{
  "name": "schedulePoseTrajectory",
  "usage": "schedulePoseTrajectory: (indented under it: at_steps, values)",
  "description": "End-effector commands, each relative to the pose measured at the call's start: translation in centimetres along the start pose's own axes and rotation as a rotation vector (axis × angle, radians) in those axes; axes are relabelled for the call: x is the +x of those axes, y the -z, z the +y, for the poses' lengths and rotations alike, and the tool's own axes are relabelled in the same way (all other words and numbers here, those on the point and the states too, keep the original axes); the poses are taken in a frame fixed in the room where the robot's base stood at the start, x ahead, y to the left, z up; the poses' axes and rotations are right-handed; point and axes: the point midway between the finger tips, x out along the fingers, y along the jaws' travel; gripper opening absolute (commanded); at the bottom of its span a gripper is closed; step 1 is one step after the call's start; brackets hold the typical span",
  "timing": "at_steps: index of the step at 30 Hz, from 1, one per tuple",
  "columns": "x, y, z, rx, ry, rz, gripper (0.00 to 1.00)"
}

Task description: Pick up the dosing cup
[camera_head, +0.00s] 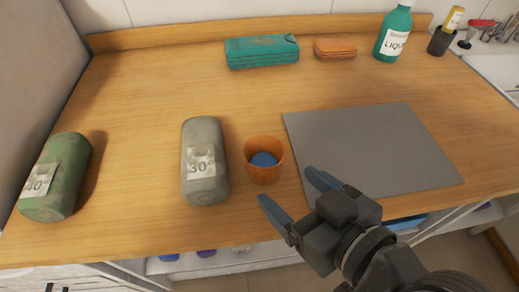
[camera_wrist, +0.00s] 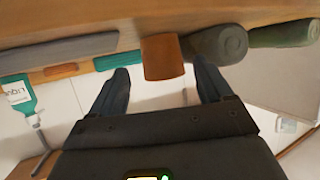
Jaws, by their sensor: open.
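The dosing cup is an orange, slightly tapered cup (camera_head: 264,174) with a blue inside bottom. It stands upright on the wooden counter, near the front edge, in the head view. My gripper (camera_head: 287,186) is open just in front of the cup, its two fingers pointing at it. In the wrist view, the picture is upside down, and the cup (camera_wrist: 163,57) shows between and just beyond the fingertips of my gripper (camera_wrist: 160,68).
A green bottle marked 40 (camera_head: 57,180) is farther left. A grey mat (camera_head: 370,145) lies right. Teal case (camera_head: 262,52), orange case (camera_head: 335,49) and teal liquid bottle (camera_head: 394,36) are at the back.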

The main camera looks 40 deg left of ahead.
Motion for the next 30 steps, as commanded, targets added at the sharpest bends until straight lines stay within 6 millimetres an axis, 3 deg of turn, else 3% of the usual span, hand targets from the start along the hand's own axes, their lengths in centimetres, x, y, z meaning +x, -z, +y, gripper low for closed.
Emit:
schedulePoseTrajectory:
  at_steps: [13, 21, 30]
  values:
    - [3.5, 0.7, -0.4, -0.012, 0.020, 0.003, 0.79]
    - [7.3, 0.6, -0.3, -0.012, 0.021, 0.003, 0.79]
    - [8.1, 0.5, -0.2, -0.012, 0.017, 0.003, 0.79]
